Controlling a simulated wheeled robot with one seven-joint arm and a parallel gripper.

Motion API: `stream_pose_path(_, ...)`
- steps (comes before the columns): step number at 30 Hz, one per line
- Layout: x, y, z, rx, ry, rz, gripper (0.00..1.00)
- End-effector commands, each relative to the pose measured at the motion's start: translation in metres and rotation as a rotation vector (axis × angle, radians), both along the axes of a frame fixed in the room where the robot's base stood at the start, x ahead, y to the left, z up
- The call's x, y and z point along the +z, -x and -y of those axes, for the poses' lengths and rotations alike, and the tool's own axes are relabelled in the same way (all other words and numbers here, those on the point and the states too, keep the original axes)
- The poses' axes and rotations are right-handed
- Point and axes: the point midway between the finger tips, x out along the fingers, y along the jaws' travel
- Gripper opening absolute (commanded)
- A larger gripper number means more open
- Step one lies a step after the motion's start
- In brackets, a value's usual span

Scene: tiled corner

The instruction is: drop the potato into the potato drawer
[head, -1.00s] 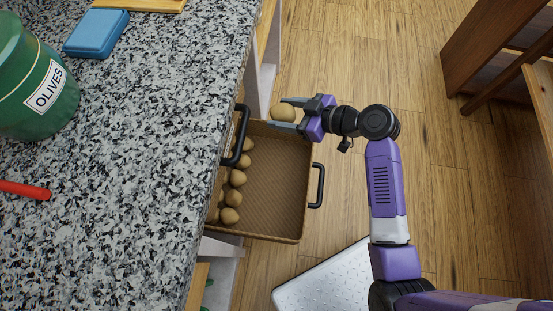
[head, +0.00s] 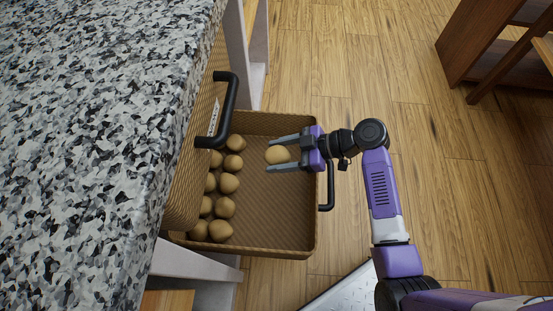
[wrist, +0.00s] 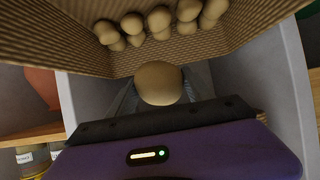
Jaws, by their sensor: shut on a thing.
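My gripper (head: 284,155) is shut on a tan potato (head: 277,155), gripped between its two fingers. The held potato also shows in the wrist view (wrist: 159,83), in front of the purple gripper body. In the head view it appears over the open potato drawer (head: 270,225), a brown woven drawer pulled out from under the counter. Several potatoes (head: 221,207) lie in the drawer along its left side, by the counter. They also show at the top of the wrist view (wrist: 158,21). The right part of the drawer floor is bare. The exact height of the held potato is unclear.
A black handle (head: 327,187) is on the drawer's right outer face. Another black handle (head: 230,110) juts over the drawer's left side from a woven front. The speckled counter (head: 90,130) fills the left. Open wood floor (head: 430,200) lies to the right.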

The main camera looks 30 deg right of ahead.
Motion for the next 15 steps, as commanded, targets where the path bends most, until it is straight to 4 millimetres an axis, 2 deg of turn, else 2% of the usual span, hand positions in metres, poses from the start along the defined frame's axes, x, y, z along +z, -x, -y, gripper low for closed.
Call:
stream_pose_path(5,-0.010,0.000,0.000,0.000,0.000,0.000,0.13)
stream_pose_path(15,-0.048,0.000,0.000,-0.001,0.000,0.000,0.13)
